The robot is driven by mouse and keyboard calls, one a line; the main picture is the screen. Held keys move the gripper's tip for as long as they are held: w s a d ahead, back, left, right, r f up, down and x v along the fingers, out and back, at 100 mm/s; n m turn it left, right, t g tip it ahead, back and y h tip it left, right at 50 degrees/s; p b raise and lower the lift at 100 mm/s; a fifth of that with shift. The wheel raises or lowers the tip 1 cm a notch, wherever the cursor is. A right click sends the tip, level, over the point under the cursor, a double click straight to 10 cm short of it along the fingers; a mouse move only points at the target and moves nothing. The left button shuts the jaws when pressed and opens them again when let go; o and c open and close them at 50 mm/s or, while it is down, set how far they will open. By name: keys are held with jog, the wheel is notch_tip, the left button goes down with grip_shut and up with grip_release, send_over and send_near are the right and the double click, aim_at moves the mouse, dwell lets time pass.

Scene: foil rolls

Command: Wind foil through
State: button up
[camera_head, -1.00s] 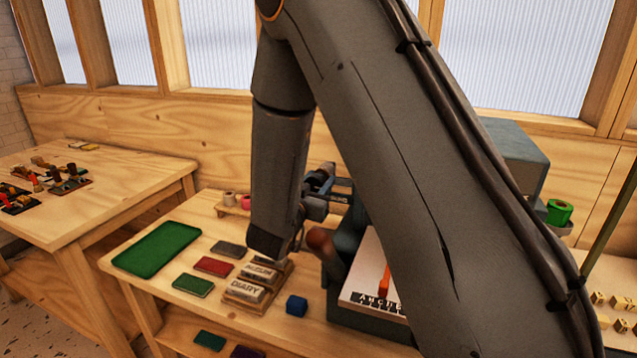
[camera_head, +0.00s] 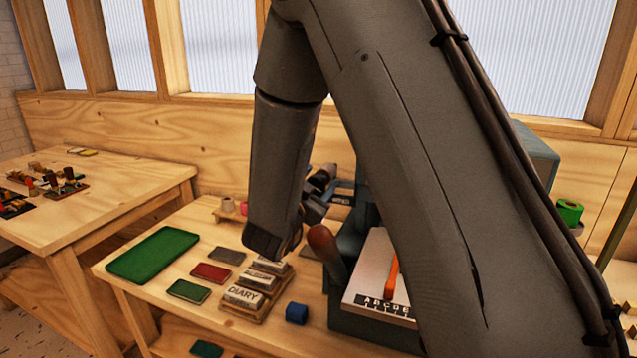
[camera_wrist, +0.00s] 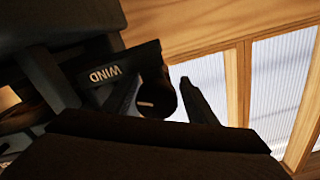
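A dark bar lettered WIND shows in the wrist view (camera_wrist: 105,74) and small in the head view (camera_head: 342,199), on the dark teal machine (camera_head: 375,333). A dark round knob (camera_wrist: 157,97) sits at the bar's end. My gripper (camera_wrist: 165,92) has its fingers apart on either side of the knob. A gap shows between the knob and the right finger; contact on the left is unclear. In the head view my arm hides much of the gripper and machine. A green foil roll (camera_head: 570,211) is at the right; a pale roll (camera_head: 228,204) stands on a small rack.
A brown-knobbed lever (camera_head: 325,243) stands at the machine's front, near my forearm. A white plate (camera_head: 371,272) bears an orange bar. A green tray (camera_head: 153,254), booklets, a stack marked DIARY (camera_head: 243,296) and a blue block (camera_head: 297,313) lie on the table. Another table is left.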

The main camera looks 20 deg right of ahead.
jog(key=shift+s+d+f, duration=0.1)
jog(key=shift+d+f, duration=0.1)
jog(key=shift+f, duration=0.05)
